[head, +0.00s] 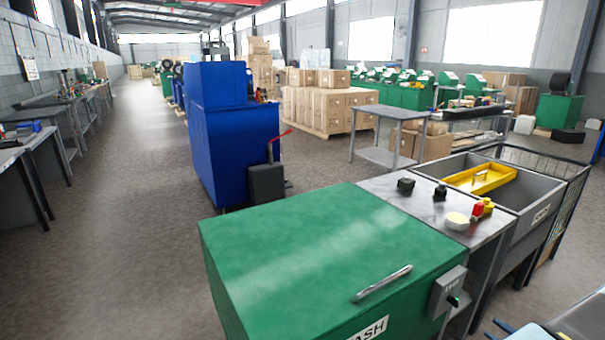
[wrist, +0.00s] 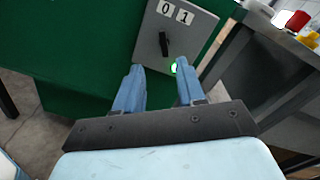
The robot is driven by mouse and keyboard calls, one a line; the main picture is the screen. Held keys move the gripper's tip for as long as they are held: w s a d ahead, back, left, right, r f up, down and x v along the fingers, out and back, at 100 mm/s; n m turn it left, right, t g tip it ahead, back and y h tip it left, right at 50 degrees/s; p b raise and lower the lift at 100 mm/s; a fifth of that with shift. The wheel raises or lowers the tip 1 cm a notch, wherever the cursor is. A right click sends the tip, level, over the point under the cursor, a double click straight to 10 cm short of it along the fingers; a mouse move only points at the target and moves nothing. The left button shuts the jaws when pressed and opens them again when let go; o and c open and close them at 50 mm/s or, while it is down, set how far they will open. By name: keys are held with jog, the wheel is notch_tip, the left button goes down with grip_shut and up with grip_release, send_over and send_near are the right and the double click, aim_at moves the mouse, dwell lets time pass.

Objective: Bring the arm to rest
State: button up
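My gripper (wrist: 158,66) is open and empty in the wrist view. Its two blue fingers stand apart, pointing toward a grey switch box (wrist: 172,38) on the green machine (wrist: 80,45). The box has a "01" label, a dark knob and a lit green lamp just beyond the right fingertip. I cannot tell from this view whether that fingertip touches the box. In the head view, blue finger parts show at the lower right edge, to the right of the switch box (head: 447,291).
A metal handle (head: 382,283) lies on the machine's green top. A steel table (head: 400,200) beside it carries black parts, a bowl and red and yellow items. A grey bin (head: 535,190) holds a yellow tray (head: 481,180). A blue machine (head: 228,140) stands behind. Floor on the left is clear.

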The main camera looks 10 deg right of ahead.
jog(key=w+a+r+n+g+y, duration=0.2)
jog(key=w+a+r+n+g, duration=0.35)
jog(key=a+r, duration=0.4)
jog(key=w+a+r+n+g+y, duration=0.2)
jog(key=w+a+r+n+g, duration=0.3)
jog(key=r, duration=0.8)
jog(key=s+a+r+n+g+h, duration=0.3)
jog(key=a+r+n+g+h, duration=0.25)
jog(key=a+r, duration=0.75)
jog(key=s+a+r+n+t+h, duration=0.5)
jog(key=s+a+r+n, duration=0.3)
jog(key=s+a+r, duration=0.4)
jog(key=shift+s+a+r+n+h, duration=0.35)
jog(key=shift+s+a+h, duration=0.25)
jog(key=shift+a, duration=0.25)
jog(key=shift+o, duration=0.2)
jog(key=shift+d, duration=0.1)
